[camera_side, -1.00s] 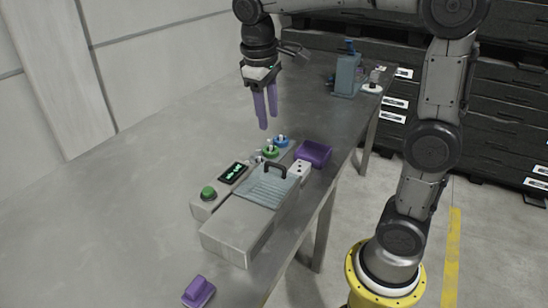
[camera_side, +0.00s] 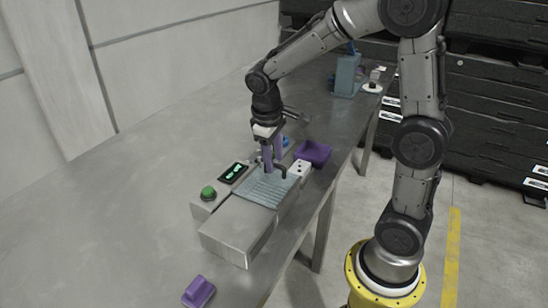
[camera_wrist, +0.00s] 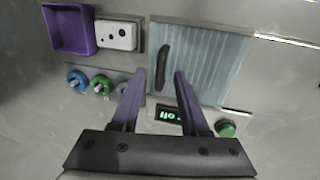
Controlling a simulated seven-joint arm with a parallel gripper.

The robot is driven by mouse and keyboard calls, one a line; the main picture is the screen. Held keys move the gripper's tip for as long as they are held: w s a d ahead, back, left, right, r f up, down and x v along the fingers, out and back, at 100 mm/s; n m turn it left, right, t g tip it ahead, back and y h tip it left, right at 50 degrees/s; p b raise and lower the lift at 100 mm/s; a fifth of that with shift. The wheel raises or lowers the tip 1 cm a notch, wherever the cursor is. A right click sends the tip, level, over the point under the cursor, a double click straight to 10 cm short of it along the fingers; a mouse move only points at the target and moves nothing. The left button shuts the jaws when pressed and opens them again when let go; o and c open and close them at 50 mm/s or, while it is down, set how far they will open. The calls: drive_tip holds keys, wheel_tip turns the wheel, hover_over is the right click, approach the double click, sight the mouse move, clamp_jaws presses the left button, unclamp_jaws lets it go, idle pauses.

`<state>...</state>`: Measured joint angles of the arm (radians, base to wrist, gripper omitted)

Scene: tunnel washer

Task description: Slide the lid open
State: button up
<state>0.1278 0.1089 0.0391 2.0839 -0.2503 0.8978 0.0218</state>
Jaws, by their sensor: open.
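The lid (camera_side: 262,190) is a ribbed, pale blue-grey panel on top of the grey washer box (camera_side: 235,235), and it looks closed. It also shows in the wrist view (camera_wrist: 212,65). Its dark bar handle (camera_wrist: 161,68) stands near one end of the lid. My gripper (camera_side: 270,170) points down at the handle end, with purple fingers. In the wrist view the open fingers (camera_wrist: 160,76) sit on either side of the handle's line, with nothing held. Whether they touch the handle I cannot tell.
A panel with a green button (camera_side: 208,192) and a lit display (camera_side: 233,173) runs beside the lid. Blue and green knobs (camera_wrist: 100,84), a white socket block (camera_wrist: 116,35) and a purple tray (camera_side: 313,152) stand past the handle end. A purple block (camera_side: 198,291) lies in front.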

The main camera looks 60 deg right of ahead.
drive_tip(key=shift+f, duration=0.1)
clamp_jaws()
idle(1.4)
